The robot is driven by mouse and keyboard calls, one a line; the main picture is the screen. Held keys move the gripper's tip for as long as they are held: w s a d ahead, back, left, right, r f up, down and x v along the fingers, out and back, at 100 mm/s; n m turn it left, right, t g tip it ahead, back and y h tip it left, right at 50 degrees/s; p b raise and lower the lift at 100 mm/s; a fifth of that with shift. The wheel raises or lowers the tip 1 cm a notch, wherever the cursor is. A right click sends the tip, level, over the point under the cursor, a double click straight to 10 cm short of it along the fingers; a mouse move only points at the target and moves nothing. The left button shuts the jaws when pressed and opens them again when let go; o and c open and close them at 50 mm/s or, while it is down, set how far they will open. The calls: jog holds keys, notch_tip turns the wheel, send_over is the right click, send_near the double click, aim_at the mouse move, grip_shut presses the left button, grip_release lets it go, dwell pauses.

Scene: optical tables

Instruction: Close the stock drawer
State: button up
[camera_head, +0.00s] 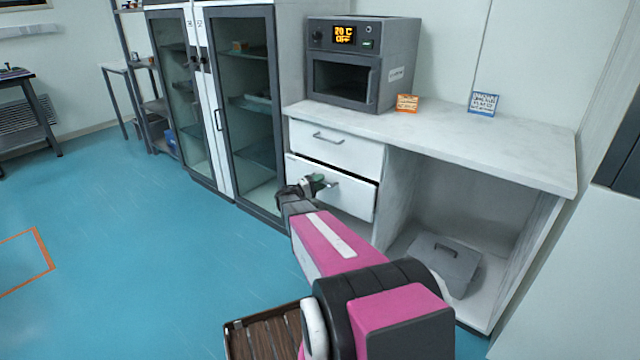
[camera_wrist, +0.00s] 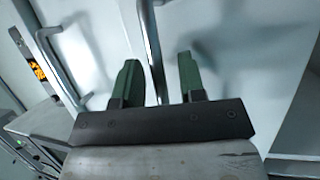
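The bench has two white drawers. The upper drawer (camera_head: 335,148) sits flush under the bench top. The lower drawer (camera_head: 350,198) stands a little out, with a dark gap above its front. I cannot tell from a label which one is the stock drawer. My gripper (camera_head: 318,184) is in front of the lower drawer, at its handle. In the wrist view, my gripper's green fingers (camera_wrist: 160,80) are apart, with the lower drawer's metal handle (camera_wrist: 151,45) between them, nearer the left finger. My gripper hides part of the handle in the head view.
An oven (camera_head: 362,62) and two small signs, one orange (camera_head: 407,103) and one blue (camera_head: 484,103), stand on the bench top (camera_head: 450,135). A glass-door cabinet (camera_head: 245,110) stands left of the drawers. A grey lidded box (camera_head: 445,262) lies in the open bay at right.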

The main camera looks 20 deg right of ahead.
grip_shut()
jog(key=w+d, duration=0.1)
jog(key=d, duration=0.1)
jog(key=w+d, duration=0.1)
jog(key=shift+w+d, duration=0.1)
jog(key=shift+d, duration=0.25)
grip_release()
jog(key=v, duration=1)
jog(key=shift+a+f, duration=0.15)
jog(key=shift+a, duration=0.2)
